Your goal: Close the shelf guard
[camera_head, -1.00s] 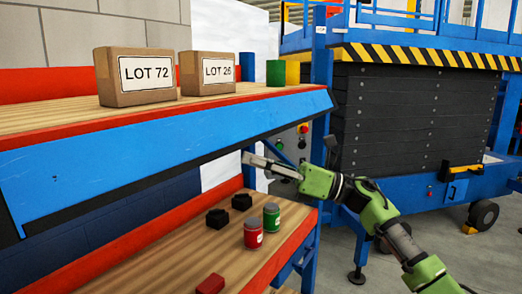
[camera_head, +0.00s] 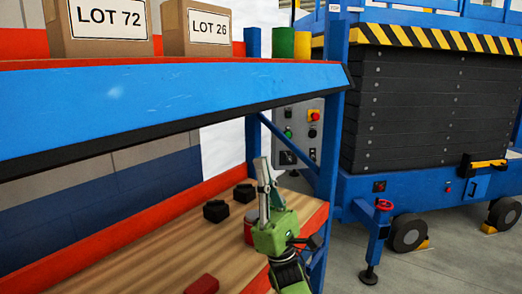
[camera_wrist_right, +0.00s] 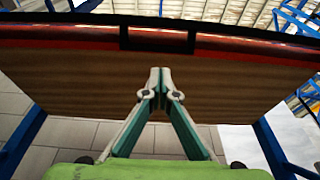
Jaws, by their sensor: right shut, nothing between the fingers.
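The shelf guard (camera_head: 150,100) is a long blue panel with a black lower edge along the front of the upper shelf. It tilts outward, with its lower edge toward me. My right gripper (camera_head: 263,165) points upward below the guard's right part, in front of the lower shelf. Its fingers are together and empty. In the right wrist view the closed fingertips (camera_wrist_right: 160,75) point up at the wooden underside of the shelf (camera_wrist_right: 80,75). A dark edge with a bracket-like outline (camera_wrist_right: 158,40) crosses the top. I cannot tell whether the gripper touches anything. My left gripper is not in view.
Boxes marked LOT 72 (camera_head: 100,25) and LOT 26 (camera_head: 197,28) and a green cylinder (camera_head: 283,42) stand on top. The lower shelf (camera_head: 140,250) holds black blocks (camera_head: 216,211), a red block (camera_head: 202,285) and a partly hidden red can (camera_head: 250,232). A blue lift (camera_head: 430,120) stands right.

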